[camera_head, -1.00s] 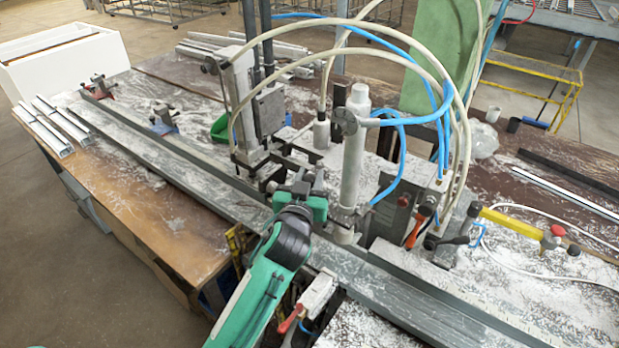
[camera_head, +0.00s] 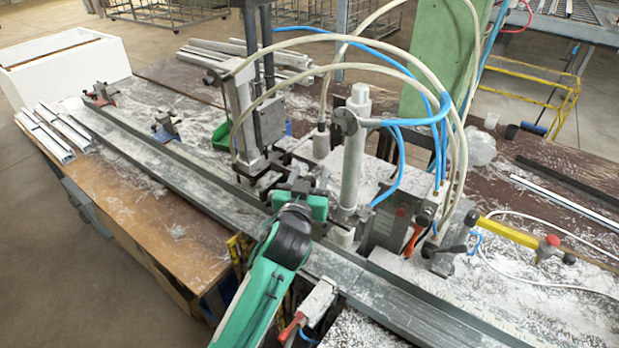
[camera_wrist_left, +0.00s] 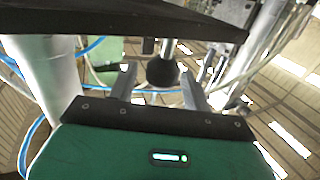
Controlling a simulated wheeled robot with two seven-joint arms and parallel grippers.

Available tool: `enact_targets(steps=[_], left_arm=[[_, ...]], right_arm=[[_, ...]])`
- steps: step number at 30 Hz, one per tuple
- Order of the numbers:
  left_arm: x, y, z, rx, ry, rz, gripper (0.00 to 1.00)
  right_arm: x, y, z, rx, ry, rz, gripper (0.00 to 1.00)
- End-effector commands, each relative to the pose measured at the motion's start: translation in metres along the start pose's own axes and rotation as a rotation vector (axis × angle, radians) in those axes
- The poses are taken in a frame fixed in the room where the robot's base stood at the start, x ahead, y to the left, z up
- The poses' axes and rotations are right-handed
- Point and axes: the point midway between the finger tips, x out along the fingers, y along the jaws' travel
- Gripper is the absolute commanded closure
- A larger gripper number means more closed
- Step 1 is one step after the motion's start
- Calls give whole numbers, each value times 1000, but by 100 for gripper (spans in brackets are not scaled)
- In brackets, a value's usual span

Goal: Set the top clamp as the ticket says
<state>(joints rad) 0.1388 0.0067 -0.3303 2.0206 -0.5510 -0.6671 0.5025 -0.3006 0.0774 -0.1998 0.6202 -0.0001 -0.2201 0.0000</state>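My left gripper (camera_head: 306,178) is at the middle of the bench, just left of the upright grey post (camera_head: 353,165) and in front of the vertical clamp cylinder (camera_head: 238,105). In the left wrist view its two grey fingers (camera_wrist_left: 158,88) are apart. A black ball knob (camera_wrist_left: 162,71) on a thin rod shows between or just beyond the fingertips; I cannot tell whether they touch it. I cannot tell which part is the top clamp. No ticket is readable. My right gripper is out of view.
A long grey profile rail (camera_head: 180,180) runs across the bench. Blue and white hoses (camera_head: 445,110) arch over the post. A yellow bar (camera_head: 507,229) and a red-handled lever (camera_head: 290,328) stand nearby. White profiles (camera_head: 55,132) lie at the left edge.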

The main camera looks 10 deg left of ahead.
Motion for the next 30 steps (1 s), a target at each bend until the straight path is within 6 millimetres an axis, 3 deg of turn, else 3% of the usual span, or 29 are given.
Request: enact_targets(steps=[5,10,24,30], left_arm=[[-2,0,2,0,-3,0,50],[-17,0,5,-2,-4,1,50],[-112,0,4,-3,-2,0,50],[-134,0,2,-2,-1,0,50]], right_arm=[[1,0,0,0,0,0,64],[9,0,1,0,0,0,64],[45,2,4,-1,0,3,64],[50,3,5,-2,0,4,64]])
